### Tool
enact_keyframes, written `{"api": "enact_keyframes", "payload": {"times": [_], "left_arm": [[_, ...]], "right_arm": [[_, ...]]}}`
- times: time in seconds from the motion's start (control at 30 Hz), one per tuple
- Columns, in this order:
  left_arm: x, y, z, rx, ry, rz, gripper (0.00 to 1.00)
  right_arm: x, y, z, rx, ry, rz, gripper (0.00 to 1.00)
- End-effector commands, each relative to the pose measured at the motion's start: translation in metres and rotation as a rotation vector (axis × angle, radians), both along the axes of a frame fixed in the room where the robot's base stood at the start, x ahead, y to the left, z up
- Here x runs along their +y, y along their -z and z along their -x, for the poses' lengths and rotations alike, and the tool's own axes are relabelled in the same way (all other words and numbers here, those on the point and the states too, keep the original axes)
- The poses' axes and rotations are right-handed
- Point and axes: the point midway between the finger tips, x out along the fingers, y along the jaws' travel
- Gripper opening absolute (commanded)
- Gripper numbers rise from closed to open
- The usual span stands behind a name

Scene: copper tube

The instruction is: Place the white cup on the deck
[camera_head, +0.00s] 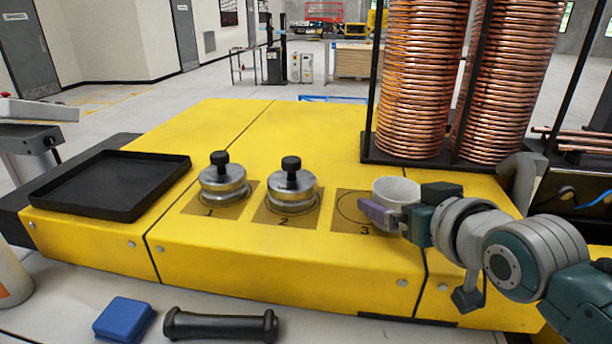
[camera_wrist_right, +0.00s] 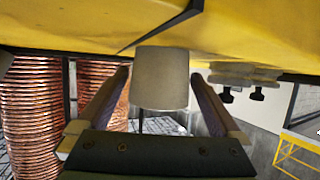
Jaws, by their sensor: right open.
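The white cup (camera_head: 397,188) stands upright on the yellow deck (camera_head: 250,255), at the square marked 3. Its lower part is hidden behind my right gripper in the head view. My right gripper (camera_head: 388,214) is at the cup, low over the deck. In the right wrist view, which is upside down, the cup (camera_wrist_right: 160,78) is between the two spread fingers of the gripper (camera_wrist_right: 160,92), with a gap on each side. The cup's base is against the yellow surface there. My left gripper is not in view.
Two metal weights with black knobs (camera_head: 223,181) (camera_head: 291,186) stand on squares 1 and 2. A black tray (camera_head: 110,184) lies at the deck's left. Tall copper coils (camera_head: 418,80) stand behind the cup. A blue block (camera_head: 124,319) and black handle (camera_head: 221,325) lie in front.

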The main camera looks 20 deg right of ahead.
Motion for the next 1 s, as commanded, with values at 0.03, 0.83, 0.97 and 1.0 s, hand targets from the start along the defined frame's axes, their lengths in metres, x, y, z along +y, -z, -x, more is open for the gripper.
{"api": "enact_keyframes", "payload": {"times": [0.03,0.83,0.97,1.0], "left_arm": [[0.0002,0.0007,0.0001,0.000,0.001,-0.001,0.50],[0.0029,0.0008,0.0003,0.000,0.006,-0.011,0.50],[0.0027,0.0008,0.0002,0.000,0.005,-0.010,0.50],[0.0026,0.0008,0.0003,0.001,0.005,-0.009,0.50]], "right_arm": [[-0.0006,0.0017,-0.0039,0.000,0.000,0.000,1.00],[-0.0010,0.0033,-0.0072,0.000,0.000,0.000,0.46],[-0.0010,0.0034,-0.0072,0.000,0.000,0.000,0.31],[-0.0010,0.0034,-0.0072,0.000,0.000,0.000,0.27]]}}
